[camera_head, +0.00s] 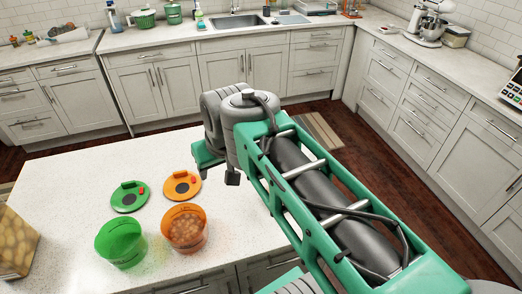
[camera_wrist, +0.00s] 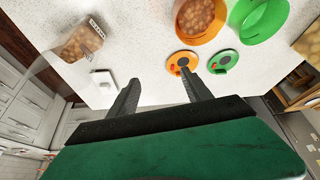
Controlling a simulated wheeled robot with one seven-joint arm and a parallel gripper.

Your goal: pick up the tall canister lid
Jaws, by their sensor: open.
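Two round lids lie flat on the white island top, a green lid (camera_head: 130,196) and an orange lid (camera_head: 182,186), each with a dark centre and a raised handle. In front of them stand an open green canister (camera_head: 121,243) and an open orange canister (camera_head: 187,229) with brown contents. I cannot tell which lid is the tall canister's. My gripper (camera_head: 218,171) is open and empty, above the island, right of the lids. In the wrist view, the orange lid (camera_wrist: 182,63) and green lid (camera_wrist: 223,61) show beyond the right fingertip of my gripper (camera_wrist: 160,77).
A container of brown round items (camera_head: 15,243) stands at the island's left edge. The wrist view shows a clear labelled container (camera_wrist: 80,45) and a small white object (camera_wrist: 102,79) on the counter. The white top (camera_head: 90,175) is bare around the lids. Cabinets line the back and right.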

